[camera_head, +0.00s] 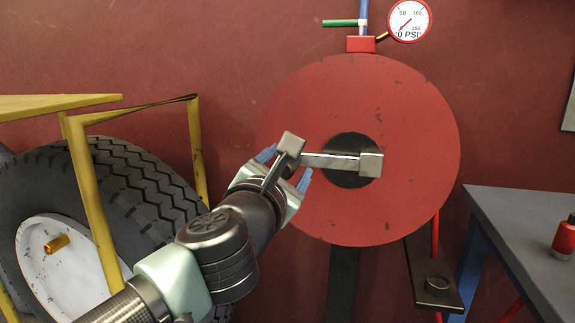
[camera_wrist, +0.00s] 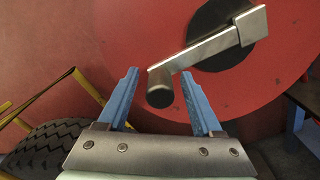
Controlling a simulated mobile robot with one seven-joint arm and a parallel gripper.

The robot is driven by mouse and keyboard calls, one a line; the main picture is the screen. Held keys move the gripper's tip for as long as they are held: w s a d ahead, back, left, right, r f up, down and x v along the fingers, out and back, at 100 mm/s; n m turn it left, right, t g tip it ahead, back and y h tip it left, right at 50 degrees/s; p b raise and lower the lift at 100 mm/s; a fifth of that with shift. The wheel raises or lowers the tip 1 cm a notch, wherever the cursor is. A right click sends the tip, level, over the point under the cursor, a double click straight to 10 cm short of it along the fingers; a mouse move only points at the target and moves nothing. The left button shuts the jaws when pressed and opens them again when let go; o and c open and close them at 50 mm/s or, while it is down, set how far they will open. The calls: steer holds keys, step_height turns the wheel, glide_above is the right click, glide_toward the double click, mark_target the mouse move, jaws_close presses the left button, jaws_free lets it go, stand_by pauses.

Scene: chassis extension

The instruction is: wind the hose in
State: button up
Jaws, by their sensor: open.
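The hose reel (camera_head: 410,120) is a large red disc in front of the red wall, with a dark hub. A grey metal crank (camera_head: 335,161) runs left from the hub to a handle (camera_head: 290,146) that sticks out toward me. My gripper (camera_head: 285,166) is open at the handle, with its blue fingers on either side of it in the head view. Contact cannot be told.
A large tyre (camera_head: 130,180) stands at left in a yellow frame (camera_head: 90,190). A grey table (camera_head: 520,225) with a red bottle (camera_head: 564,238) is at right. A pressure gauge (camera_head: 408,20) and valve with a green lever (camera_head: 341,23) sit above the reel. A red hose (camera_head: 435,235) hangs below it.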

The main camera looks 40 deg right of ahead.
steer(key=p+v, duration=0.2)
steer(key=v, duration=1.1)
